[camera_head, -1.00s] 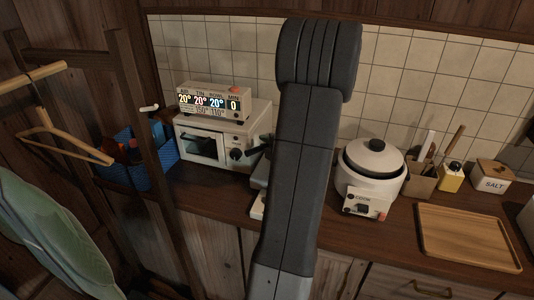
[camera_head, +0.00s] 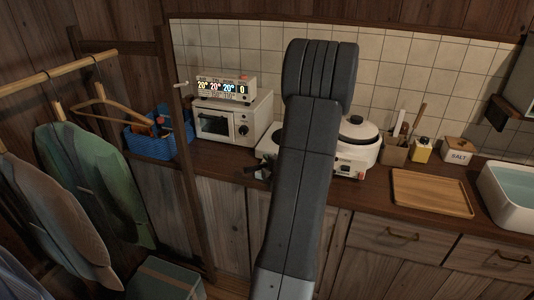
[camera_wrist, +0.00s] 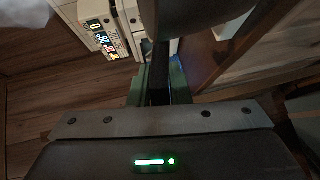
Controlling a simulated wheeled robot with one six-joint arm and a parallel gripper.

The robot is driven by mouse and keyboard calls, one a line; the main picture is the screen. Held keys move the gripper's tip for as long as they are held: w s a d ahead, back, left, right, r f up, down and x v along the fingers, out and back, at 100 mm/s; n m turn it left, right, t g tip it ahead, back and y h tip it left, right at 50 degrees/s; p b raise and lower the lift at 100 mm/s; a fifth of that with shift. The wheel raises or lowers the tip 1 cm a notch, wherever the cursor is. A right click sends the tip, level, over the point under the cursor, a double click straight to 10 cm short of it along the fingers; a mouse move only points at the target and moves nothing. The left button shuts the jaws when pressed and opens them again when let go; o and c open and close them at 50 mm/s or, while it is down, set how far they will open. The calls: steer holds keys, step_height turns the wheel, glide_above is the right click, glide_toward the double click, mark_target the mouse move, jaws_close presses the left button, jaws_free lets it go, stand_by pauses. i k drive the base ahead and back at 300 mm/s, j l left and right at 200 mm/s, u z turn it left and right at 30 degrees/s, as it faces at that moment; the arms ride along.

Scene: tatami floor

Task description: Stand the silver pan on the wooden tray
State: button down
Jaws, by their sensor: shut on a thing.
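The wooden tray (camera_head: 432,193) lies flat and empty on the counter at the right in the head view. My gripper (camera_wrist: 160,82) shows in the wrist view with its green fingers shut on a dark, narrow handle. A large grey rounded body (camera_wrist: 195,14) at the top of that view looks like the silver pan, held by this handle; most of it is out of frame. In the head view my arm hides the pan, and only a dark bit of the gripper end shows left of the arm.
A white cooker (camera_head: 358,150) is partly behind my arm. A toaster oven (camera_head: 232,122) and blue basket (camera_head: 150,142) stand left. A utensil holder (camera_head: 394,152), yellow box (camera_head: 422,150), salt box (camera_head: 457,151) and sink basin (camera_head: 508,195) surround the tray. Clothes hang on a rack at left.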

mark_target(425, 191)
steer(key=k+z, duration=0.2)
steer(key=z, duration=0.6)
steer(key=i+j+z, duration=0.1)
steer(key=z, duration=0.35)
steer(key=i+j+z, duration=0.1)
steer(key=z, duration=0.3)
steer(key=j+z, duration=0.1)
steer(key=z, duration=0.35)
steer(key=i+j, duration=0.15)
steer(key=j, duration=0.2)
steer(key=i+j, duration=0.1)
steer(key=j, duration=0.3)
steer(key=i+j, duration=0.15)
steer(key=j, duration=0.2)
steer(key=i+j, duration=0.1)
steer(key=j, duration=0.3)
